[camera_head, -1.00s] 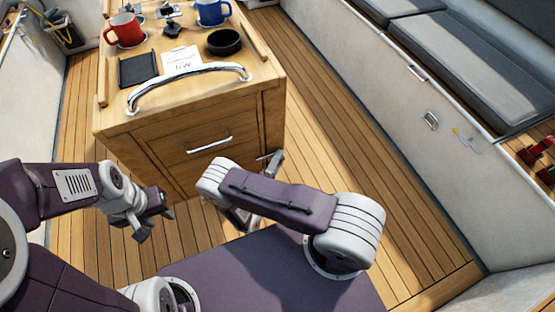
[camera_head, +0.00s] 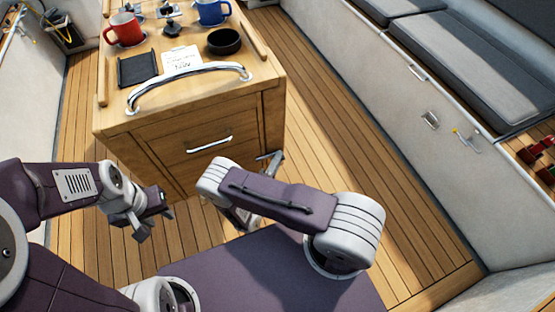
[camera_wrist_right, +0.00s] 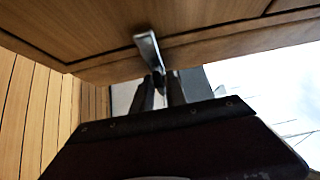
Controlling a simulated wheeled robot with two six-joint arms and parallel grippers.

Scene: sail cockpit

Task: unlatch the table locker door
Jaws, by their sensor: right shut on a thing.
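The wooden table locker (camera_head: 160,165) stands in front of me, with its panelled door and a silver bar handle (camera_head: 209,144) on the near face. A silver latch lever (camera_head: 272,158) shows near the right edge of that face, beside my right arm. In the right wrist view the lever (camera_wrist_right: 148,48) sticks out from the wood, its lower end between the fingers of my right gripper (camera_wrist_right: 161,88), which is shut on it. My right arm hides most of that gripper in the head view. My left gripper (camera_head: 153,222) is empty and open, low to the left of the locker.
On the locker top are a red mug (camera_head: 125,29), a blue mug (camera_head: 212,12), a black bowl (camera_head: 224,42), a black tray (camera_head: 137,69) and a paper (camera_head: 182,62). A chrome rail (camera_head: 190,78) spans the front edge. Plank floor lies clear at right, before the bench (camera_head: 450,60).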

